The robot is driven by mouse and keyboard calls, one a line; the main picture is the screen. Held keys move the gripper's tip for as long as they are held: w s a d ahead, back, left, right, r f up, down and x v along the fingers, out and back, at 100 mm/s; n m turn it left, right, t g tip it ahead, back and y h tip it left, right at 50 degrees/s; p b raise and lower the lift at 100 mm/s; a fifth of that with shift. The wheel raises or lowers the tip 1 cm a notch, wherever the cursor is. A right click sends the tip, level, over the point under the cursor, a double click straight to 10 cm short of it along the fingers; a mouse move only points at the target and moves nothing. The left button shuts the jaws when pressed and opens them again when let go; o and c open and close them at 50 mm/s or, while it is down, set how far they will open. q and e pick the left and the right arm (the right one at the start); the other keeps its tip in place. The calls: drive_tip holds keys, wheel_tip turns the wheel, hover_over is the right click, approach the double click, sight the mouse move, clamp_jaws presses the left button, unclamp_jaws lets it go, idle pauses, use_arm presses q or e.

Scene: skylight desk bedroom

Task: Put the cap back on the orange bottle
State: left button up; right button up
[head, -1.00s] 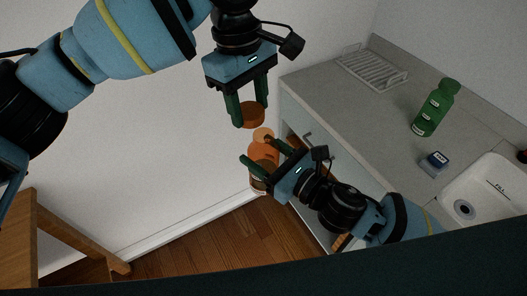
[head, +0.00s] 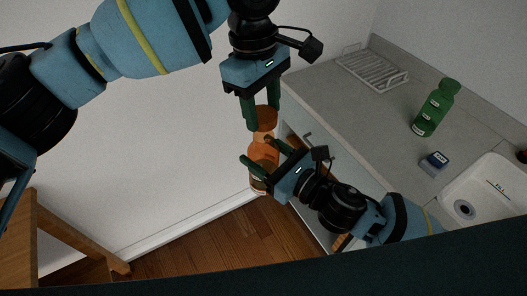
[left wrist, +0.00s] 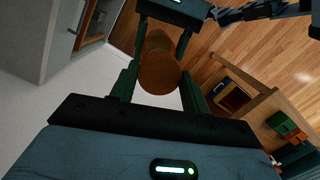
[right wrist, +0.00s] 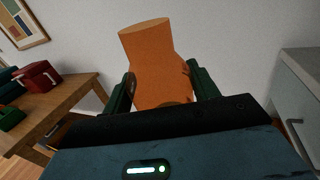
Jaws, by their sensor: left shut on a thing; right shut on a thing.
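The orange bottle (head: 262,174) is upright in the head view, held by my right gripper (head: 264,153), whose fingers are shut around its body. The bottle fills the middle of the right wrist view (right wrist: 160,75), neck up. My left gripper (head: 265,117) points down above it, shut on the orange-brown cap (head: 266,114). In the left wrist view the cap (left wrist: 159,74) lies between the fingers and partly hides the bottle (left wrist: 158,42) beyond it. In the head view the cap is just above the bottle's neck; I cannot tell whether they touch.
The grey counter (head: 365,115) at right carries a wire rack (head: 372,68), a green bottle (head: 436,108), a small blue box (head: 434,162) and a white sink (head: 485,190). A wooden table (head: 62,232) stands at lower left. The wall side left of the bottle is clear.

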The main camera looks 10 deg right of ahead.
sight(263, 152)
use_arm(q)
drive_tip(key=shift+f, duration=0.9)
drive_tip(key=shift+f, duration=0.85)
drive_tip(key=shift+f, duration=0.55)
idle(0.4)
